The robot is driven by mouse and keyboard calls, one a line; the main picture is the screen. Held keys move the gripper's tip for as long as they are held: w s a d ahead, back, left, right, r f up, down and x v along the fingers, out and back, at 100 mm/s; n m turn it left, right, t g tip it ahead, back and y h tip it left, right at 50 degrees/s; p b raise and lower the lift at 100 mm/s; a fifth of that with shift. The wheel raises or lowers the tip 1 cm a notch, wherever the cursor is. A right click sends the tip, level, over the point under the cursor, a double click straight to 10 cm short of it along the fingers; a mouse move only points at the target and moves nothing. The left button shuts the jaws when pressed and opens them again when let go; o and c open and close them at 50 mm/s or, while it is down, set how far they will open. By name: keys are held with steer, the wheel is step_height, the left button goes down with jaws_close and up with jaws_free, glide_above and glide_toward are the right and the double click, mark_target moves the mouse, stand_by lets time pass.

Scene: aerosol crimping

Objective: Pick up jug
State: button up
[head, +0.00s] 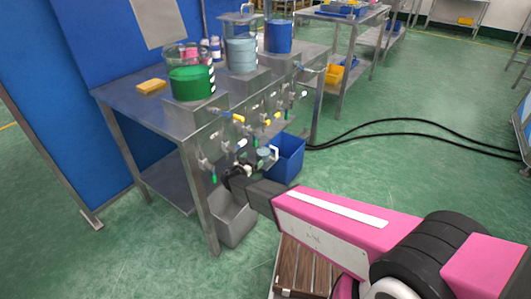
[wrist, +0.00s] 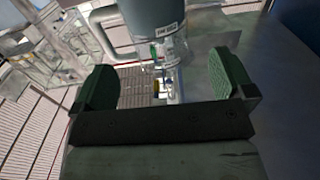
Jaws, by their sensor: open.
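The jug (wrist: 155,22) shows at the top of the wrist view as a grey-blue vessel with a pale loop handle (wrist: 104,35) on its left and a small white label. Its far part is cut off by the frame edge. My gripper (wrist: 165,82) is open, with its two green-padded fingers apart and the jug ahead, roughly between them. I cannot tell whether they touch. In the head view my gripper (head: 238,177) is low at the front of the steel bench. A small pale vessel with a white handle, apparently the jug (head: 264,153), is just beyond it, under the taps.
The steel bench (head: 125,100) carries a green-filled tank (head: 190,83), a pale blue tank (head: 240,55) and a dark blue tank (head: 278,37). Taps line its front. A grey bin (head: 232,222) and a blue bin (head: 286,160) stand below. Black cables (head: 400,124) cross the open floor at right.

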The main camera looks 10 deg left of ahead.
mark_target(259, 153)
steer(key=x, duration=0.9)
steer(key=shift+d, duration=0.2)
steer(key=c, duration=0.9)
steer(key=shift+c, duration=0.5)
steer(key=shift+r, duration=0.1)
